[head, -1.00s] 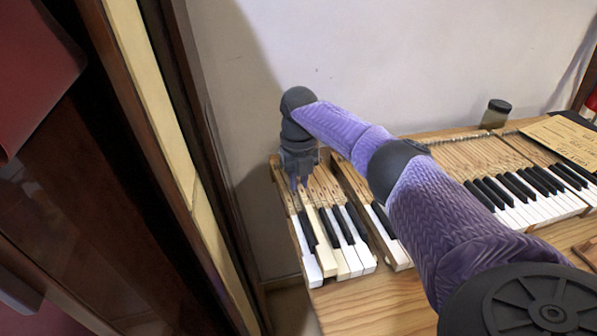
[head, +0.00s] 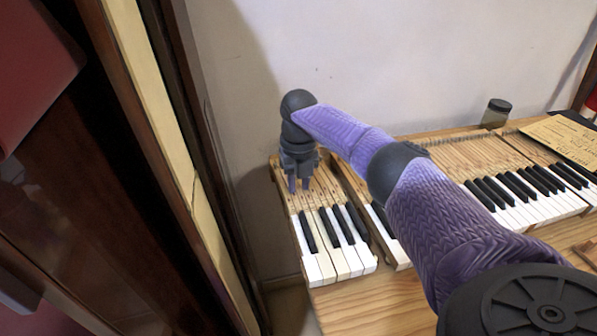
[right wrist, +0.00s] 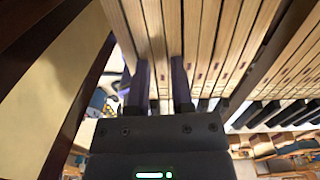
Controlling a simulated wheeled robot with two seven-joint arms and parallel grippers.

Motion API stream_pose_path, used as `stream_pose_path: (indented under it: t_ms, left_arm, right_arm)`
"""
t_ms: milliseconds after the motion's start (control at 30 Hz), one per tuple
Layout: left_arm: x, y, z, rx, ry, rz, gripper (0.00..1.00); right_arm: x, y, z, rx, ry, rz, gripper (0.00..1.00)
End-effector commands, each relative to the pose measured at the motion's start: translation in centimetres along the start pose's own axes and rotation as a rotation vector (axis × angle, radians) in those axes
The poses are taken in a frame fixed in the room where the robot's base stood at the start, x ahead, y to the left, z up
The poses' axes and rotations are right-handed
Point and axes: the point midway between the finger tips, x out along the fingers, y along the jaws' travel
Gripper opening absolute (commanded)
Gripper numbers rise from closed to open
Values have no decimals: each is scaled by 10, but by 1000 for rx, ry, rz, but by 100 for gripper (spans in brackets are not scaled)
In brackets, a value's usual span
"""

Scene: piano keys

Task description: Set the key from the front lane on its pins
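In the head view, the cream-fronted key (head: 327,268) lies in the short row of keys at the left end of the bench, level with its neighbours. Its wooden rear part is partly hidden by my right gripper (head: 299,187). That gripper points down over the wooden rear parts of this row, with its two fingers apart. In the right wrist view, my right gripper (right wrist: 161,105) is also open, with a wooden key stick (right wrist: 157,60) showing between the fingers. I cannot tell whether the fingers touch it. The pins under the keys are hidden. My left gripper is not in view.
A second narrow key section (head: 396,254) stands just right of the row. A longer keyboard (head: 520,200), a jar (head: 496,113) and a paper sheet (head: 560,137) are farther right. A dark wooden frame (head: 205,150) rises close on the left. The bench front (head: 370,305) is clear.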

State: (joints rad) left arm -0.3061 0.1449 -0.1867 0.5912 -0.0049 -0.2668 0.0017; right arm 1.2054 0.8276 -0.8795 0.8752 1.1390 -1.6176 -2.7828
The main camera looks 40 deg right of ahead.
Motion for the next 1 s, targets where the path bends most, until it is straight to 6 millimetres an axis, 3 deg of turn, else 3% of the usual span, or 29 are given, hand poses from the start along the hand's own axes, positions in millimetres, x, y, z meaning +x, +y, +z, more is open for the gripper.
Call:
stream_pose_path:
  t_ms: [433, 667, 867, 1000]
  left_arm:
    - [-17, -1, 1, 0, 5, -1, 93]
    - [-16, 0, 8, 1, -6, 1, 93]
    - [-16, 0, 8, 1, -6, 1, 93]
    - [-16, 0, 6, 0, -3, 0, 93]
  right_arm:
    - [-23, 0, 0, 1, -1, 1, 28]
    - [-22, 0, 0, 0, 1, 0, 28]
    - [-22, 0, 0, 0, 0, 0, 68]
    - [-22, 0, 0, 0, 0, 0, 69]
